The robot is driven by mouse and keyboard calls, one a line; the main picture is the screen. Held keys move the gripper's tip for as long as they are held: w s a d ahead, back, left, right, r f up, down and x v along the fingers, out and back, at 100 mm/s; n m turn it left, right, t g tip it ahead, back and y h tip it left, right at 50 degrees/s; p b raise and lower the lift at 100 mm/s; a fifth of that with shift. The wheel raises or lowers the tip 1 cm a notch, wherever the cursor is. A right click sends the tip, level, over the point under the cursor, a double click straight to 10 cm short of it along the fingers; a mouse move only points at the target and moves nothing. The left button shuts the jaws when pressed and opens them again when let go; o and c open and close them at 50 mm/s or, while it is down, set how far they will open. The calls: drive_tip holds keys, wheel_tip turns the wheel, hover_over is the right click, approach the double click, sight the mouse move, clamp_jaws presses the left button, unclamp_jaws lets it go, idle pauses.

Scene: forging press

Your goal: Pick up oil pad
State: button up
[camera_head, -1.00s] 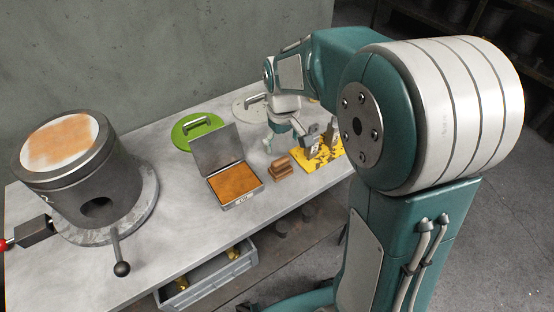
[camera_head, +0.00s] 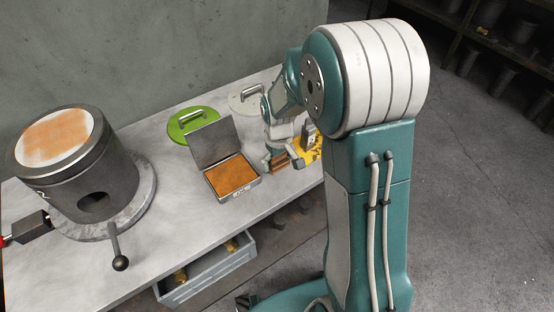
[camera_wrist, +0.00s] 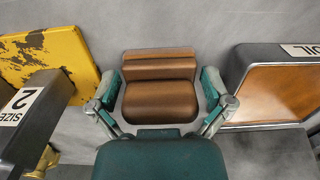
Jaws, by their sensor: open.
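The oil pad appears to be the brown stepped block (camera_wrist: 160,98) on the grey table. In the wrist view it lies between the two teal fingers of my gripper (camera_wrist: 161,90). The fingers are open, one on each side of the block; small gaps seem to show, but contact is hard to judge. In the head view my gripper (camera_head: 279,161) is low over the table at the block (camera_head: 281,165), which it partly hides.
An open metal box with an orange-brown filling and an OIL label (camera_wrist: 301,50) stands close on the right in the wrist view. A yellow plate (camera_wrist: 55,52) and dark SIZE 2 block (camera_wrist: 35,115) are left. A large cylinder (camera_head: 75,160) stands further along the table.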

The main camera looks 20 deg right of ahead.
drive_tip(key=c, duration=1)
drive_tip(key=shift+r, duration=0.5)
wheel_tip(320, 180, up, 3)
drive_tip(key=shift+s+f, duration=0.1)
drive_tip(key=shift+f, duration=0.1)
drive_tip(key=s+r, duration=0.9)
drive_tip(key=s, duration=0.5)
drive_tip(key=shift+r, duration=0.25)
drive_tip(key=shift+o, duration=1.3)
